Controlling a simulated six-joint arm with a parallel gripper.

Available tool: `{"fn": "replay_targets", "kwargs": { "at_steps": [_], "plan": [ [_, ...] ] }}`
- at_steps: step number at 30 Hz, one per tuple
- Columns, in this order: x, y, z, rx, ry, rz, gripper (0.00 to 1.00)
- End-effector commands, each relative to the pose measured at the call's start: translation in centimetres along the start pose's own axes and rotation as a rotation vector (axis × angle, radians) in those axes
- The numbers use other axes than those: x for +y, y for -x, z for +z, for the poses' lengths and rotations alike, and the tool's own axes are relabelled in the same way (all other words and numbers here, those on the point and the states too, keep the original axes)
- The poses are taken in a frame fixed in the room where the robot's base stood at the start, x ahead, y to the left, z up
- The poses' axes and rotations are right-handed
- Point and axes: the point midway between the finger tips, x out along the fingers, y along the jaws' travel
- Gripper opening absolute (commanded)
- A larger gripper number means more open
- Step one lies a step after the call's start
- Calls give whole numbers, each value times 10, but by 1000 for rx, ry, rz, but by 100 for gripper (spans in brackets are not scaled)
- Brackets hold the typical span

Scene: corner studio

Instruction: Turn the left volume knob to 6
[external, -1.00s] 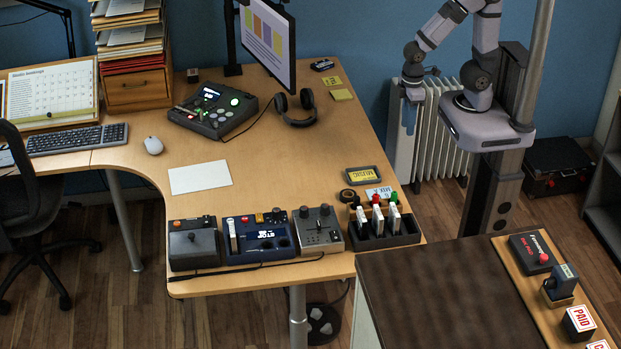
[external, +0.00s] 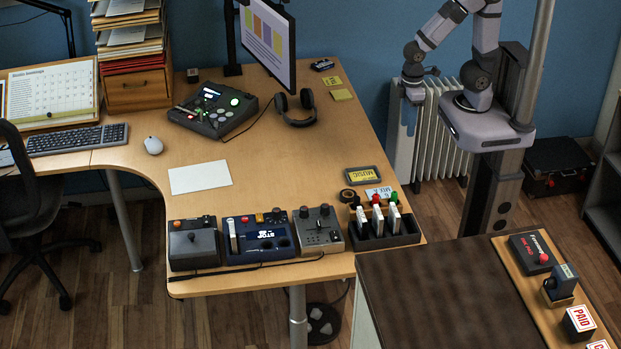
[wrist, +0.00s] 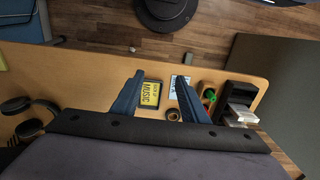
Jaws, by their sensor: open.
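A small grey control box (external: 319,232) stands near the front edge of the desk, with two dark knobs on its top: a left knob (external: 303,212) and a right knob (external: 324,210). Their labels and settings are too small to read, so I cannot tell for sure that these are the volume knobs. My gripper (external: 409,118) hangs at the upper right in the external view, in front of the white radiator and apart from the box. In the wrist view, the blue fingers of my gripper (wrist: 159,80) are spread and empty. The grey box is not visible there.
A navy box with a display (external: 260,236) stands left of the grey box. A monitor (external: 267,43) rises farther back.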

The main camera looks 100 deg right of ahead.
Motion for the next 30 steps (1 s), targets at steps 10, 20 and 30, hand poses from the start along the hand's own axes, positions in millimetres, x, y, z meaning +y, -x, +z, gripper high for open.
{"fn": "replay_targets", "kwargs": {
  "at_steps": [10, 20, 30],
  "plan": [
    [-16, 5, -66, 4, 273, 1, 40],
    [-70, -2, -190, 9, 874, 4, 40],
    [-145, -36, -278, 14, 1471, 9, 40]
  ]
}}
